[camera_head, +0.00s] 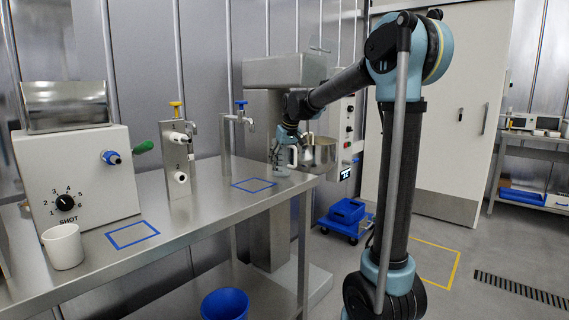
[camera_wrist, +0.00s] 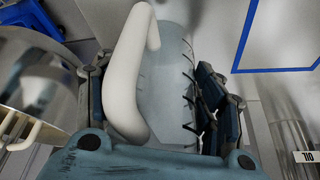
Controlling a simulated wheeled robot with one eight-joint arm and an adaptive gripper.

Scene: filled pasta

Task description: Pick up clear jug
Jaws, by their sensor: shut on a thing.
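The clear jug (camera_wrist: 168,72) fills the middle of the wrist view, a see-through body with a thick white handle (camera_wrist: 124,85). My gripper (camera_wrist: 152,105) is shut on the jug, with one dark finger on the handle's left and the other along the right of the body. In the head view my gripper (camera_head: 279,158) is at the far right end of the steel table. The jug is small and mostly hidden there. I cannot tell whether its base touches the table.
A shiny steel pot (camera_head: 323,151) stands close beside my gripper. A blue-outlined square (camera_head: 254,184) lies on the steel table (camera_head: 205,210) in front of a tap (camera_head: 240,115). A white cup (camera_head: 63,246) and the shot machine (camera_head: 80,175) are at the left. A blue bin (camera_head: 225,304) is below.

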